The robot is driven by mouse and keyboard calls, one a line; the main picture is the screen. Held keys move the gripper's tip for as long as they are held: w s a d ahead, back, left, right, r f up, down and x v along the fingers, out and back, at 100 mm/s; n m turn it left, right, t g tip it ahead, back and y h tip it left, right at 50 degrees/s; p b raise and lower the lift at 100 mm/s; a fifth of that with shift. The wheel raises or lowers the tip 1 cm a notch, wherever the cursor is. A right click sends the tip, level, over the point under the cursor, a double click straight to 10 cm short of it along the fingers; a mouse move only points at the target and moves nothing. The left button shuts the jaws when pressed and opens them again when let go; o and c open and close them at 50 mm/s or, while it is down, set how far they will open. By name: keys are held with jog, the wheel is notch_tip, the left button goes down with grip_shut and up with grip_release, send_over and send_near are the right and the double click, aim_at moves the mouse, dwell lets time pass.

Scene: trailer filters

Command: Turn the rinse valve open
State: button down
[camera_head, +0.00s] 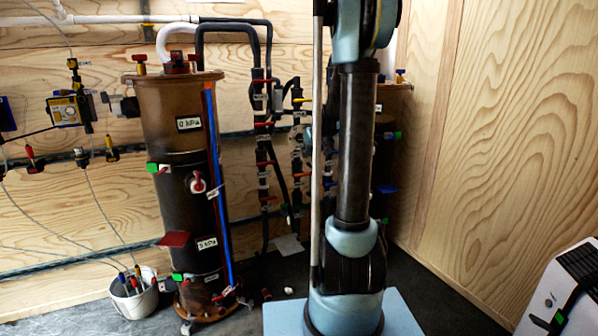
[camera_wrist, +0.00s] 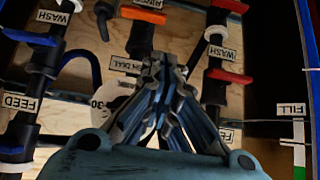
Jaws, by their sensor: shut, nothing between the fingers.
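In the wrist view an orange handle (camera_wrist: 142,14) sits at the top middle, just under a cut-off, upside-down label (camera_wrist: 148,3) that seems to read RINSE. The handle lies nearly crosswise, slightly tilted, on a dark vertical pipe. My gripper (camera_wrist: 162,68) is shut and empty in the middle of the wrist view, its fingertips below the handle in the picture and apart from it in the image. The depth between them is unclear. In the head view my arm hides the gripper. The valve rows (camera_head: 263,124) show there, but their labels are too small to read.
A plywood wall (camera_head: 510,130) bounds the right.

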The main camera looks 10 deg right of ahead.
jog(key=w, duration=0.3)
send_over(299, 175)
notch_tip(299, 175, down, 10)
jog(key=shift+s+f, duration=0.1)
jog(key=shift+f, duration=0.7)
